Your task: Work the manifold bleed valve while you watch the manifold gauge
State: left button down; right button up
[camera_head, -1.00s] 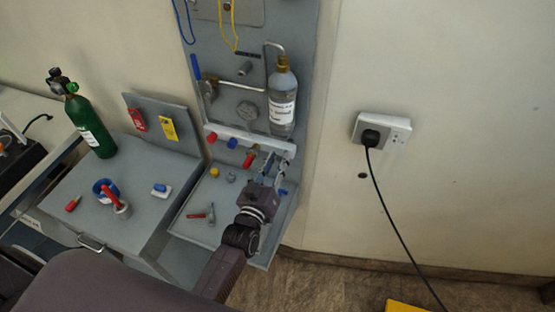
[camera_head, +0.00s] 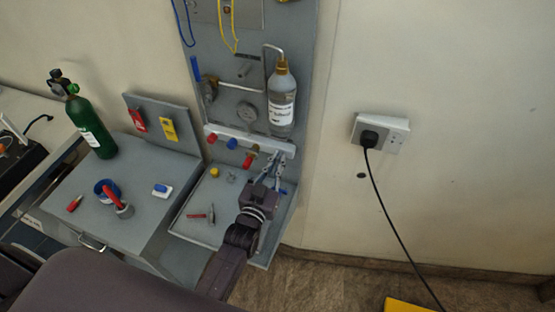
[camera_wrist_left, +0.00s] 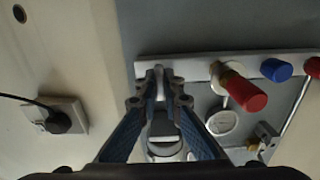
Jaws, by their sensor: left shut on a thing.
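My left gripper (camera_head: 277,159) reaches up to the right end of the pale manifold rail (camera_head: 222,133). In the left wrist view its fingertips (camera_wrist_left: 159,84) are close together on a small fitting at the rail, which I take as the manifold bleed valve; the fingers mostly hide it. The manifold gauge (camera_head: 247,111) is a round pale dial on the board above the rail. It also shows in the left wrist view (camera_wrist_left: 222,123), too small to read. My right gripper is not in view.
A brass valve with a red handle (camera_head: 250,159), a blue knob (camera_head: 232,143) and a red knob (camera_head: 212,139) sit along the rail. A labelled bottle (camera_head: 282,103) hangs above my gripper. A tray (camera_head: 184,227) with small parts lies below. A wall socket (camera_head: 381,132) is at right.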

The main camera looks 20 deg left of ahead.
pick_arm(q)
jog(key=c, duration=2.1)
grip_release()
jog(key=s, duration=1.2)
jog(key=shift+a, duration=0.2)
